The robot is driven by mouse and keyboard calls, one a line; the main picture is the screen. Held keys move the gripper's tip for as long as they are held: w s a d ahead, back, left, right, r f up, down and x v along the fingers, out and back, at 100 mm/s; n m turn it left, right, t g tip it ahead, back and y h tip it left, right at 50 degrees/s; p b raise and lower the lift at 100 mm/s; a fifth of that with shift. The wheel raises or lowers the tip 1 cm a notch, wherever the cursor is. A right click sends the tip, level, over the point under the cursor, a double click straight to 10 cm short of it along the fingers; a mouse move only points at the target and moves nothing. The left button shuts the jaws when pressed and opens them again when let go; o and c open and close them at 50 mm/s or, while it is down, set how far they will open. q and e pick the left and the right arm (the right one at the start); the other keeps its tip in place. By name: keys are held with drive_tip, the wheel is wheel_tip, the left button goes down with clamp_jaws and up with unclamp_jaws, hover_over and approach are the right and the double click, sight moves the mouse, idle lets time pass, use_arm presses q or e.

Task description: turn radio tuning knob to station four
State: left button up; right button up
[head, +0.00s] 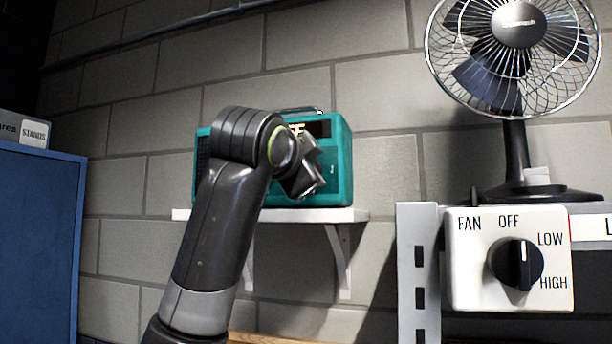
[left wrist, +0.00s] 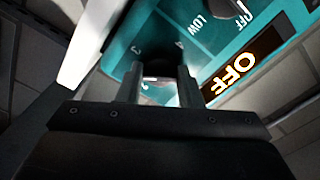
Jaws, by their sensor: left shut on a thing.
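The teal radio (head: 340,165) stands on a white wall shelf. My left gripper (head: 312,178) is in front of its face and hides much of it. In the left wrist view the radio face (left wrist: 222,55) is close and turned in the picture. My left gripper (left wrist: 160,85) is shut on the dark tuning knob (left wrist: 160,58), between its two fingers. Numbers, including a 3 and what looks like a 4, show around the knob. Its pointer is hard to make out. The radio's display (left wrist: 241,68) reads OFF in orange. My right gripper is not in view.
The white shelf (head: 348,215) is under the radio. A desk fan (head: 515,100) stands at right, above a white fan switch box (head: 465,290) with a black knob (head: 516,264). A blue cabinet (head: 40,240) is at left. Bare block wall lies between cabinet and radio.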

use_arm(q)
drive_tip(key=m+b, duration=0.3)
drive_tip(key=m, duration=2.2)
drive_tip(key=shift+f, duration=0.1)
drive_tip(key=shift+m, duration=0.4)
drive_tip(key=o, duration=1)
drive_tip(key=shift+r, duration=0.2)
drive_tip(key=b+v, duration=0.7)
drive_tip(key=v, duration=1)
drive_tip(key=shift+s, duration=0.2)
